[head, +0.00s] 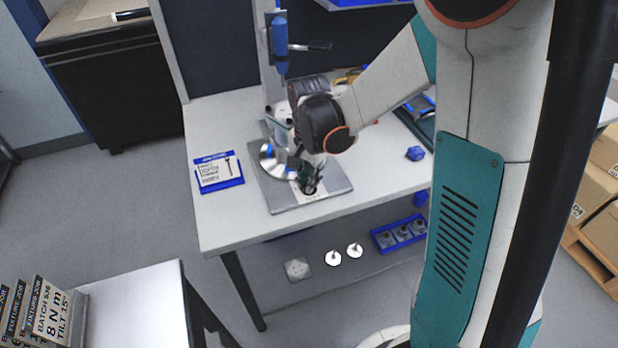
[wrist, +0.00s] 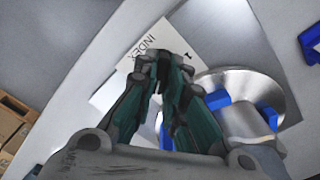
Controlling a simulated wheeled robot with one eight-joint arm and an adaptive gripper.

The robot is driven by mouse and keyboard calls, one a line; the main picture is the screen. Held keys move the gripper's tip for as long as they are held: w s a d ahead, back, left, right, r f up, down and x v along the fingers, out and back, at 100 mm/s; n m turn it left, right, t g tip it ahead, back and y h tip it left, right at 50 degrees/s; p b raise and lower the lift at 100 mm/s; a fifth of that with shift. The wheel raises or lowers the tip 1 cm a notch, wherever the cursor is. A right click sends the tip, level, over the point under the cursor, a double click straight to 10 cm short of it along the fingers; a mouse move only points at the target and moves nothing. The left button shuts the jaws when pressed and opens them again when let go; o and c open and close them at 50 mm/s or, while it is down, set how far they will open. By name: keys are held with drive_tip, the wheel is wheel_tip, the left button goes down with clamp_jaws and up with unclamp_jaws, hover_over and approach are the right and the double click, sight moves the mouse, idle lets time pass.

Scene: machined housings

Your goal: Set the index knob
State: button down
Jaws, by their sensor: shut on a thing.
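My gripper (head: 311,184) reaches down to the white index plate on the grey fixture base (head: 283,204). In the wrist view my gripper's fingertips (wrist: 160,62) are together over the plate (wrist: 128,68), which reads INDEX and bears a "1" mark. The fingers are shut on the index knob, which they hide almost wholly, so its pointing direction cannot be told. Just beside the fingers is a round silver disc (wrist: 238,84) with blue blocks (wrist: 211,100); it also shows in the head view (head: 267,164).
A blue-framed card (head: 218,172) lies on the bench (head: 225,221) to the left. A blue-handled press (head: 279,45) stands behind. A small blue part (head: 415,153) lies to the right. Below are a blue bin of parts (head: 399,234) and two white discs (head: 333,258). Bench front left is clear.

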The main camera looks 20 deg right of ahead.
drive_tip(key=shift+m, duration=0.9)
drive_tip(key=c, duration=1.7)
unclamp_jaws()
drive_tip(key=shift+o, duration=0.2)
drive_tip(key=shift+r, duration=4)
